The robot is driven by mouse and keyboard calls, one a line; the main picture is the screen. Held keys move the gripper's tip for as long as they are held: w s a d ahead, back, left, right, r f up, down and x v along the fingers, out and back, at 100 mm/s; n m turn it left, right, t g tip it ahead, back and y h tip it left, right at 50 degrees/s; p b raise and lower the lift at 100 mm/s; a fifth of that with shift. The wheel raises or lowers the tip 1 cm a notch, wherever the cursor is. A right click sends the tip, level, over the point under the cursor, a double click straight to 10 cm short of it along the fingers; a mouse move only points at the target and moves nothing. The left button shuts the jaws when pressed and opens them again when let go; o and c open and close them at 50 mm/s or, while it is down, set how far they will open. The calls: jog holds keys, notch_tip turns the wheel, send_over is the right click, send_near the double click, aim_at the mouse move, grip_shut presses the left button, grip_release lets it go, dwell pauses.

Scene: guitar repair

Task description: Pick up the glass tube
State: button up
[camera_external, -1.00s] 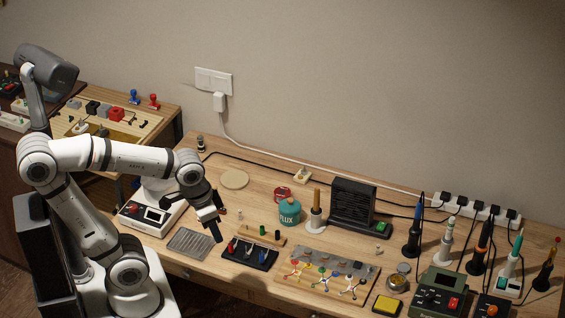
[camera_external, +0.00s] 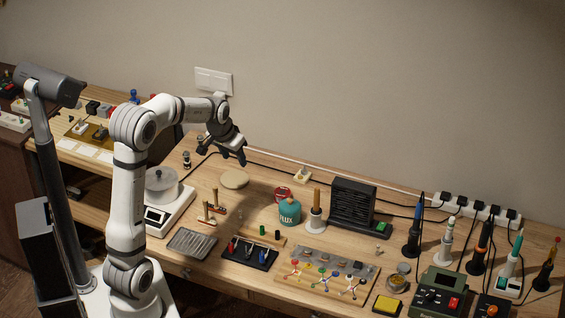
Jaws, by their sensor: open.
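I cannot make out a clear glass tube for certain. A small upright pale piece with a dark top (camera_external: 186,160) stands at the back left of the bench; it is too small to tell whether it is glass. My gripper (camera_external: 223,157) is open and empty. It hangs above the back left of the bench, over the area by the round tan pad (camera_external: 234,179), to the right of the small upright piece. The spot just behind my gripper is hidden.
A white scale-like device (camera_external: 168,198) and a grey ribbed tray (camera_external: 192,242) lie at the left. A teal flux jar (camera_external: 289,211), a black fan unit (camera_external: 352,205) and several soldering tools stand to the right. A cable runs along the back.

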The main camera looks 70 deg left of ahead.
jog(key=s+a+f+n+b, duration=0.1)
jog(key=s+a+f, duration=0.15)
jog(key=a, duration=0.45)
jog(key=s+a+f+n, duration=0.1)
jog(key=a+f, duration=0.3)
jog(key=a, duration=0.3)
jog(key=n+y, duration=0.1)
jog(key=n, duration=0.1)
send_near(187, 155)
jog(key=x, duration=0.2)
jog(key=b+x, duration=0.1)
jog(key=x, duration=0.2)
jog(key=shift+w+d+r, duration=0.1)
jog(key=shift+w+r, duration=0.05)
jog(key=shift+w, duration=0.25)
jog(key=shift+f+y, duration=0.3)
jog(key=x, duration=0.7)
jog(key=shift+s+f+p, duration=0.1)
jog(key=shift+s+p, duration=0.2)
jog(key=c, duration=0.9)
jog(key=shift+o, duration=0.2)
